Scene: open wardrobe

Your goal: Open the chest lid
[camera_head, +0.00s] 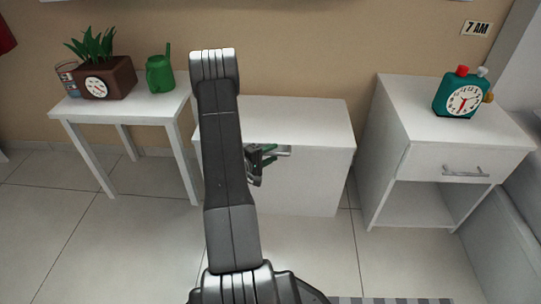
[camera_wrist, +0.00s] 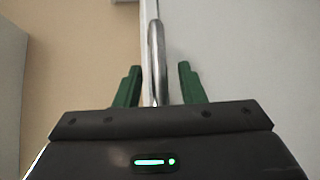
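The white chest (camera_head: 310,185) stands on the floor against the wall, with its lid (camera_head: 300,115) lying flat and shut on top. A light handle (camera_head: 284,150) sits near the upper front of the chest, partly hidden by my gripper. My gripper (camera_head: 262,154) is at the chest's front beside the handle, and my arm covers the chest's left part. In the wrist view the metal handle (camera_wrist: 157,60) runs between the two green fingertips of my gripper (camera_wrist: 158,85). The fingers are apart, with gaps on both sides of the handle.
A white nightstand (camera_head: 440,135) at right carries a teal clock (camera_head: 461,95). The tiled floor (camera_head: 100,240) in front is mostly clear.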

